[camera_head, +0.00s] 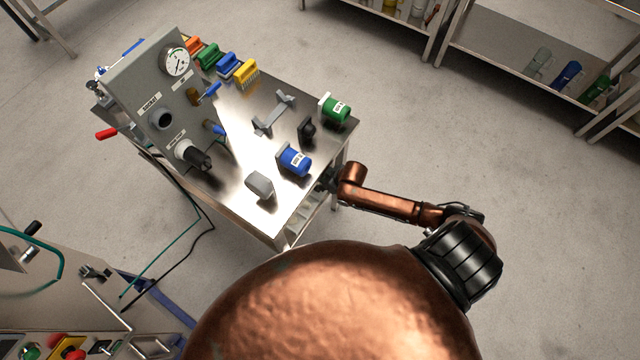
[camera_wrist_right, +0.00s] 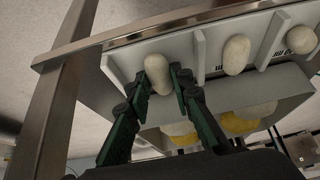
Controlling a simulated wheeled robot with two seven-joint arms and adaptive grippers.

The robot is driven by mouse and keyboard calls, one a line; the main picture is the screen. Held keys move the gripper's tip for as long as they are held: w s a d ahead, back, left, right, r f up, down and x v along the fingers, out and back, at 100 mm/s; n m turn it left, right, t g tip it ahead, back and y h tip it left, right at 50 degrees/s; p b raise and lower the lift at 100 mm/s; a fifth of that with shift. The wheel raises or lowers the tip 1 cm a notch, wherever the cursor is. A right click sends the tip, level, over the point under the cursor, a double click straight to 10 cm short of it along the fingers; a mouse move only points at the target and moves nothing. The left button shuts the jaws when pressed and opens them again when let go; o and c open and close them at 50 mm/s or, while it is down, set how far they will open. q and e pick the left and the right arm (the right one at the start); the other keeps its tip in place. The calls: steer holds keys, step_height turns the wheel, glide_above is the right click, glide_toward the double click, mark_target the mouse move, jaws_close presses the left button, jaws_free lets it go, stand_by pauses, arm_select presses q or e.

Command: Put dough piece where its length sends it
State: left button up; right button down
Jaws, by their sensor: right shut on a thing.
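A pale, oblong dough piece (camera_wrist_right: 158,74) sits between the fingers of my right gripper (camera_wrist_right: 160,82) in the right wrist view. The fingers are shut on it, one on each side, in front of a light grey divided rack (camera_wrist_right: 180,46). Two more dough pieces (camera_wrist_right: 237,54) and (camera_wrist_right: 301,40) lie in neighbouring compartments. In the head view my right gripper (camera_head: 328,182) reaches in low at the near right edge of the steel table (camera_head: 240,190); the dough it holds is hidden there. My left gripper is not in view.
On the table stand a grey panel with a gauge (camera_head: 175,62), a green canister (camera_head: 334,108), a blue canister (camera_head: 294,160) and a grey block (camera_head: 260,185). A metal bar (camera_wrist_right: 150,30) crosses above the rack.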

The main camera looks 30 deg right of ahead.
steer(key=c, duration=1.7)
jaws_free()
steer(key=shift+f, duration=0.1)
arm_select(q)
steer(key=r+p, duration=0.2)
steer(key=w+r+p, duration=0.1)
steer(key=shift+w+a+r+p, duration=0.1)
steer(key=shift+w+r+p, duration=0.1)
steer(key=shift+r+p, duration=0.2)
arm_select(e)
steer(key=v, duration=1.2)
steer(key=shift+a, duration=0.1)
